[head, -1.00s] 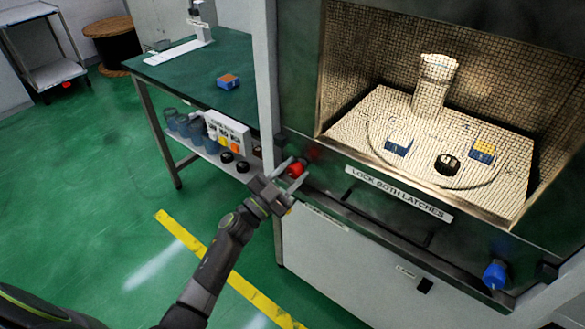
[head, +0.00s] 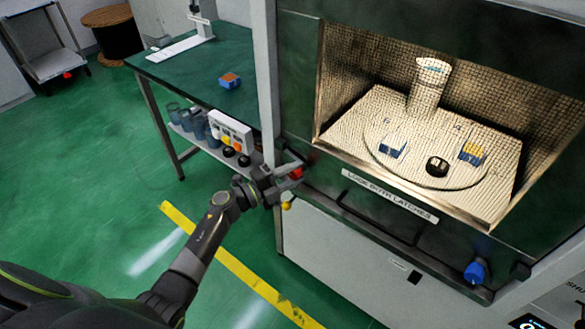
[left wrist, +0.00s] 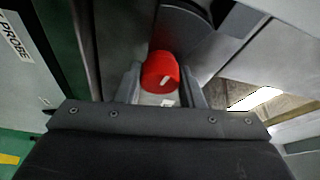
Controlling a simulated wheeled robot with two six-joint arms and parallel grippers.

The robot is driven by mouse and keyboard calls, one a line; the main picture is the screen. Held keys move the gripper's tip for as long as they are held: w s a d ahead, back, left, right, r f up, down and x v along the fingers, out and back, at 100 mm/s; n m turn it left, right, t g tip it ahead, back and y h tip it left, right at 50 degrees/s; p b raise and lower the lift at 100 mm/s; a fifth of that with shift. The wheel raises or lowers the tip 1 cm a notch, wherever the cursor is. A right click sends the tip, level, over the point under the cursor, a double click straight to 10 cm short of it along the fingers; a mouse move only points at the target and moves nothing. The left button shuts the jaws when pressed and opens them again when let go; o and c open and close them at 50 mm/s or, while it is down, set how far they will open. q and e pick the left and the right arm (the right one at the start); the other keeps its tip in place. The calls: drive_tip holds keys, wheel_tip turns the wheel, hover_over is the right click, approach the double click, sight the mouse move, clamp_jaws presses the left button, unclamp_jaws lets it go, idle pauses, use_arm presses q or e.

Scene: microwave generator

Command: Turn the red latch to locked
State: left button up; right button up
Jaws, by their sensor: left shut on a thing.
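The red latch (head: 297,173) is at the left end of the cabinet's front edge, partly hidden by my fingers in the head view. In the left wrist view the red latch (left wrist: 160,71) is a round red knob with a small white mark, sitting between the two fingers. My left gripper (head: 287,177) is shut on it; the gripper also shows in the left wrist view (left wrist: 160,88). The blue latch (head: 475,271) is at the right end of the same edge. My right gripper is out of view.
A label reading "LOCK BOTH LATCHES" (head: 390,194) is on the cabinet front. The lit chamber holds a mesh cylinder (head: 428,88) and small blocks. A green bench (head: 190,70) with a lower shelf of jars stands left. Green floor (head: 80,170) is open at left.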

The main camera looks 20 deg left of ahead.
use_arm(q)
drive_tip(key=shift+m+g+y+p, duration=0.5)
drive_tip(key=shift+m+p, duration=0.7)
drive_tip(key=shift+m, duration=0.6)
drive_tip(key=shift+f, duration=0.1)
drive_tip(key=o, duration=1)
drive_tip(key=b+v, duration=0.1)
drive_tip(key=v, duration=0.7)
drive_tip(key=b+v, duration=0.2)
drive_tip(key=v, duration=0.7)
drive_tip(key=shift+s+a+r, duration=0.1)
drive_tip(key=shift+a+r, duration=0.1)
